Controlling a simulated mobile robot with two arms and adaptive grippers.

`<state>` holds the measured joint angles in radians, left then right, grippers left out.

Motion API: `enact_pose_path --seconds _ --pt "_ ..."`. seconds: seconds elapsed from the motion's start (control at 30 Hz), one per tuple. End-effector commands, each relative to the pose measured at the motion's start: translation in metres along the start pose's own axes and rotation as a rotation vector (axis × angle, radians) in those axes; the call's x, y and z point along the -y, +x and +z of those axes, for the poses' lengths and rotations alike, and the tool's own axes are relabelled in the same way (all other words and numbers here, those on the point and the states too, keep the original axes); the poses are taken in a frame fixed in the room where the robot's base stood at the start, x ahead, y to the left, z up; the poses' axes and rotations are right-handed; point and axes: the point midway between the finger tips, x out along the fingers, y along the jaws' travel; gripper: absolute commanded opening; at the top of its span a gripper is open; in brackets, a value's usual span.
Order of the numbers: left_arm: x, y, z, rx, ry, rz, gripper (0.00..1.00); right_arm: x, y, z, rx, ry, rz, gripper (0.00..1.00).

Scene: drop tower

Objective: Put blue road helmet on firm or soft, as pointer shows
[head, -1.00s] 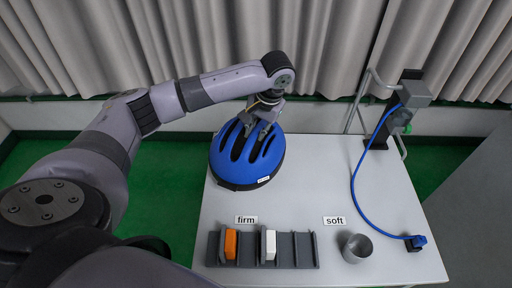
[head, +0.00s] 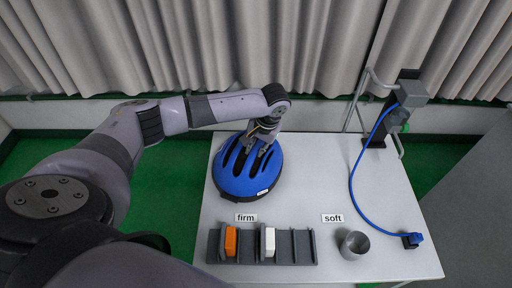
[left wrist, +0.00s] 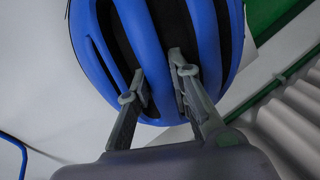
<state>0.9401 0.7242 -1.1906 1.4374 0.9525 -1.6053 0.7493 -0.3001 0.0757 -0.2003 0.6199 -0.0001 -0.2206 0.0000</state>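The blue road helmet (head: 238,178) is at the back left of the table, behind the "firm" label (head: 246,217). The "soft" label (head: 332,218) lies further right. My left gripper (head: 258,146) is over the helmet's top. In the left wrist view its two fingers (left wrist: 157,76) reach into vents on both sides of a rib of the helmet (left wrist: 155,50) and appear closed on it. Whether the helmet's underside touches the table is hidden. I cannot make out a pointer. My right gripper is not in view.
A grey slotted rack (head: 288,247) at the front holds an orange block (head: 230,241) and a white block (head: 269,243). A metal cup (head: 354,245) stands right of it. A grey stand (head: 383,128) with a blue cable (head: 352,190) is at the right. The table's middle is clear.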

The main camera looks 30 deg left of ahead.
Motion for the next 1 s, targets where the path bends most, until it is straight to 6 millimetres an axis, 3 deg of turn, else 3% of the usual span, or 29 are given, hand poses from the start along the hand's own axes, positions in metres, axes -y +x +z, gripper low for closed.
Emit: enact_pose_path --seconds 0.27,0.57,0.77,1.0 --pt "0.000 0.000 0.000 0.001 0.000 0.000 0.38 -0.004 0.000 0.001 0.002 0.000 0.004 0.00" --pt "0.001 -0.003 0.000 -0.001 0.000 0.001 0.39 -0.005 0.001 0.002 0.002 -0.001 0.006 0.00" --pt "0.000 -0.029 -0.001 -0.004 0.000 0.003 0.39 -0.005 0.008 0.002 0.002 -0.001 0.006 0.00" --pt "-0.001 -0.082 -0.001 -0.004 0.001 0.003 0.39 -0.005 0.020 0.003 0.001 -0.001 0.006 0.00"
